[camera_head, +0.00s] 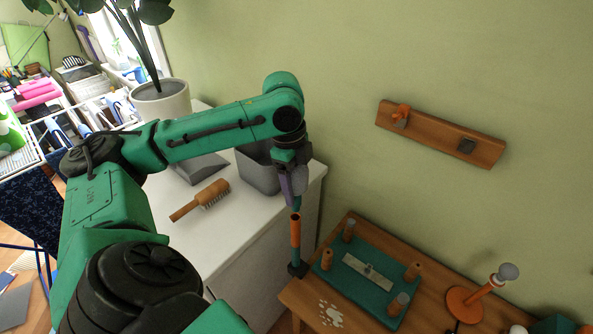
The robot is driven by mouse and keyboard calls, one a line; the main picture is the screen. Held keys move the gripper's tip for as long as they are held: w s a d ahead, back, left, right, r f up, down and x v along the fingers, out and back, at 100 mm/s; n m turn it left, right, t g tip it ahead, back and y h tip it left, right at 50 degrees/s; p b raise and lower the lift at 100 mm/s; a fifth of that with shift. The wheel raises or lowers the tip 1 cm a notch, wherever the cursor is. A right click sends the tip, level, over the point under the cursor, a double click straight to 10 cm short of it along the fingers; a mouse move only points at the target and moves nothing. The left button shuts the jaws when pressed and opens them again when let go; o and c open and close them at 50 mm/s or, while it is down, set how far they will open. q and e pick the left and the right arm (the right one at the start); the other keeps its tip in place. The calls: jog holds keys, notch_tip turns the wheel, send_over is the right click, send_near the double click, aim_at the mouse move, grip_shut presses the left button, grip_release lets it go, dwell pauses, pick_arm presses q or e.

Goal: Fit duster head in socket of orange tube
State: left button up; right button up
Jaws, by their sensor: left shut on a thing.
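The orange tube (295,235) stands upright in a dark base at the left edge of the wooden table. Its dark open top, the socket, faces up. My left gripper (292,178) hangs directly above the tube, pointing down. It is shut on a grey piece, seemingly the duster head (301,180), partly hidden by a purple finger. The lower end of the held piece is just above the tube's mouth. I cannot tell whether it touches the rim. My right gripper is not in view.
A teal board (350,262) with short orange and grey pegs lies on the wooden table (400,262). An orange stand (465,303) is at right. A wall rack (440,133) hangs above.

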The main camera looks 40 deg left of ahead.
pick_arm(q)
jog(key=shift+s+f, duration=0.1)
jog(key=shift+f, duration=0.75)
jog(key=shift+r, duration=0.1)
jog(key=shift+p, duration=0.3)
dwell(0.3)
jog(key=shift+p, duration=0.5)
